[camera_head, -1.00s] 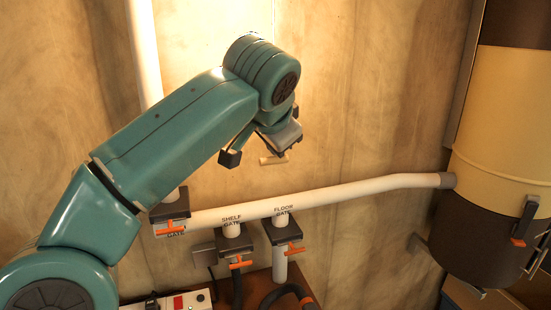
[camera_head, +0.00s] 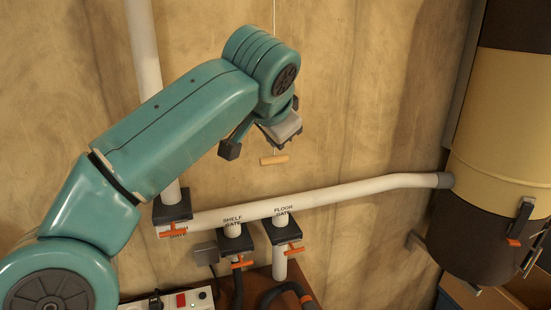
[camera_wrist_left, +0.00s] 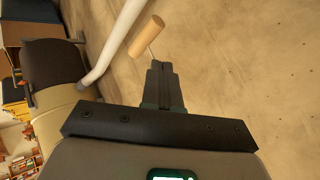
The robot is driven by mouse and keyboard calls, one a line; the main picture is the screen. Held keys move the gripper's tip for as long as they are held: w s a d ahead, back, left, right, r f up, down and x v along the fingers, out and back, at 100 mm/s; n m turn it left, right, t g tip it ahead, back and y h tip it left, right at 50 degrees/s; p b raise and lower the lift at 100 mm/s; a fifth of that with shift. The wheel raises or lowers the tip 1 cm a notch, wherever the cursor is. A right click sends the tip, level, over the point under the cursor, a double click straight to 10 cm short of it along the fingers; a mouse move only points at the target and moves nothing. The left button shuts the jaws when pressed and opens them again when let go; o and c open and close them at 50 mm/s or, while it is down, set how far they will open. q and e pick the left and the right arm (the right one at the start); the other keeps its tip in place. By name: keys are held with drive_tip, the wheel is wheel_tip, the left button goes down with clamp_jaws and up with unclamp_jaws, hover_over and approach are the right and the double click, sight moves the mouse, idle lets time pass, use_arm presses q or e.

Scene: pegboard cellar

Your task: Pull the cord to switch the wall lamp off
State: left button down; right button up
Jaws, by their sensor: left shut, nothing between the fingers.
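The pull cord (camera_head: 275,18) hangs in front of the wall and passes behind my left arm. Its short wooden handle (camera_head: 274,160) hangs below my left wrist. In the left wrist view the handle (camera_wrist_left: 146,35) is just beyond the tips of my left gripper (camera_wrist_left: 158,66). The gripper is shut and empty. A short length of cord runs from the handle toward the fingertips; I cannot tell whether it touches them. In the head view my wrist hides the fingertips. The wall lamp is out of view, and the wall shows no bright glow. My right gripper is not in view.
A white pipe (camera_head: 350,192) runs across the wall below the handle, with gates and orange levers (camera_head: 243,262) under it. A yellow and dark brown drum (camera_head: 500,130) stands at the right. A power strip (camera_head: 180,300) lies at the bottom. The wall right of the cord is clear.

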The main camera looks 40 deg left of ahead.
use_arm(q)
wheel_tip(320, 180, up, 6)
drive_tip(key=p, duration=0.2)
idle(0.4)
drive_tip(key=shift+s, duration=0.1)
drive_tip(key=shift+w, duration=0.2)
drive_tip(key=shift+s, duration=0.15)
